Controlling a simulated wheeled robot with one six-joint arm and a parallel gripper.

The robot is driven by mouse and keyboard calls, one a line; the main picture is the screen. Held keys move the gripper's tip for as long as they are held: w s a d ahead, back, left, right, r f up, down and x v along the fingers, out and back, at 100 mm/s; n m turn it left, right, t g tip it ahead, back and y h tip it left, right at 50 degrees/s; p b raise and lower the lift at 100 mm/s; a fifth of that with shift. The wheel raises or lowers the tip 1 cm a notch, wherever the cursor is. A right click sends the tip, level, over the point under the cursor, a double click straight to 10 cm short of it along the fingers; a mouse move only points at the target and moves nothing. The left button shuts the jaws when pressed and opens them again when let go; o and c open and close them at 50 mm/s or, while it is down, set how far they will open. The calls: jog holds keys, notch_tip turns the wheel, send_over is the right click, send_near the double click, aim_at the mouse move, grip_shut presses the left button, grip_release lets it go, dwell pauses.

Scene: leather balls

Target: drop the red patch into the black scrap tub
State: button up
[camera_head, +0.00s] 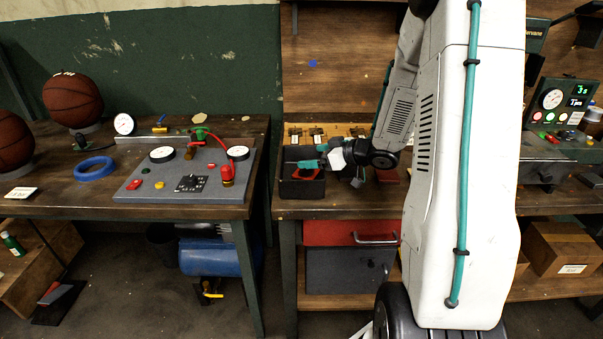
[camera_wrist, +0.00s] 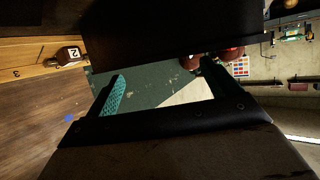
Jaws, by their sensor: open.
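The black scrap tub (camera_head: 301,189) stands on the middle bench, left of my arm. A small red piece, which looks like the red patch (camera_head: 305,175), shows inside the tub, below a teal finger. My gripper (camera_head: 318,165) is at the tub, with one finger over its opening. In the wrist view the teal fingers of my gripper (camera_wrist: 162,82) are spread apart, with nothing held between them. A dark surface, perhaps the tub (camera_wrist: 170,35), fills the top of that view. The patch does not show clearly there.
A wooden rack (camera_head: 325,131) stands behind the tub. A grey gauge board (camera_head: 205,178) and a blue ring (camera_head: 94,169) lie on the left bench, with basketballs (camera_head: 73,99) behind. A red drawer (camera_head: 340,233) is under the tub. My arm hides much of the middle bench.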

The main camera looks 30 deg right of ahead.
jog(key=v, duration=0.7)
jog(key=shift+s, duration=0.15)
notch_tip(320, 180, up, 10)
jog(key=a+m+g+h, duration=0.2)
jog(key=m+h, duration=0.1)
jog(key=h, duration=0.6)
jog(key=s+a+m+g+y, duration=0.1)
jog(key=s+a+g, duration=0.3)
jog(key=s+a, duration=0.6)
jog(key=s+a+r+g+y, duration=0.1)
jog(key=s+a+g, duration=0.4)
jog(key=s+a, duration=0.5)
jog(key=s+y, duration=0.1)
jog(key=s, duration=0.5)
jog(key=shift+a+r+m+y, duration=0.3)
jog(key=shift+a+m, duration=0.1)
